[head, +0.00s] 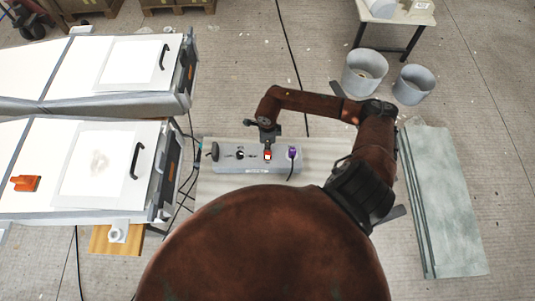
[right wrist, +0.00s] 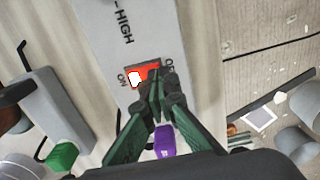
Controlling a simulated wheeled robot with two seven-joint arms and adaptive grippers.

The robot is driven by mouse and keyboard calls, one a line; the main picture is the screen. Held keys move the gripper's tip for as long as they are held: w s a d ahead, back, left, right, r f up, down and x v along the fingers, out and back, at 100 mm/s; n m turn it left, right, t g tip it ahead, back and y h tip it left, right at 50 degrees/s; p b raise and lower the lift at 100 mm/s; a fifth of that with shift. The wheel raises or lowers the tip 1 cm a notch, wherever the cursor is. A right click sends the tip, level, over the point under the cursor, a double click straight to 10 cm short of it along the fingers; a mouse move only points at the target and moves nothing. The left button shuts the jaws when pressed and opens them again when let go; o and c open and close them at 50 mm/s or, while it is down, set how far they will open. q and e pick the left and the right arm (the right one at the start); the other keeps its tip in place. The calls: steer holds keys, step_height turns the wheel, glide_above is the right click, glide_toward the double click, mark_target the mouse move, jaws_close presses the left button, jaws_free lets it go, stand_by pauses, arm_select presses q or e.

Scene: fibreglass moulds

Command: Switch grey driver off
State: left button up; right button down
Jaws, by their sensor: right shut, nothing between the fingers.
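The grey driver (head: 225,163) is a long box lying on a pale board in the middle of the head view. Its red rocker switch (head: 268,156) sits right of a dark knob (head: 240,154). In the right wrist view the switch (right wrist: 136,77) shows a bright white patch at the end marked ON. My right gripper (head: 266,139) is shut and empty. In the right wrist view its fingertips (right wrist: 158,84) are at the end marked OFF and hide part of it. I cannot tell whether they touch it. My left gripper is out of view.
A purple plug (head: 292,152) with a black cable is in the driver's right end. White benches with black handles (head: 136,161) stand at the left. Two grey buckets (head: 364,73) and a grey-green slab (head: 445,200) lie at the right.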

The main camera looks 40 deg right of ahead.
steer(key=shift+f+b, duration=0.3)
steer(key=shift+f, duration=0.2)
steer(key=shift+r, duration=0.15)
steer(key=shift+r+p, duration=2.05)
steer(key=shift+r, duration=1.4)
steer(key=shift+f, duration=0.1)
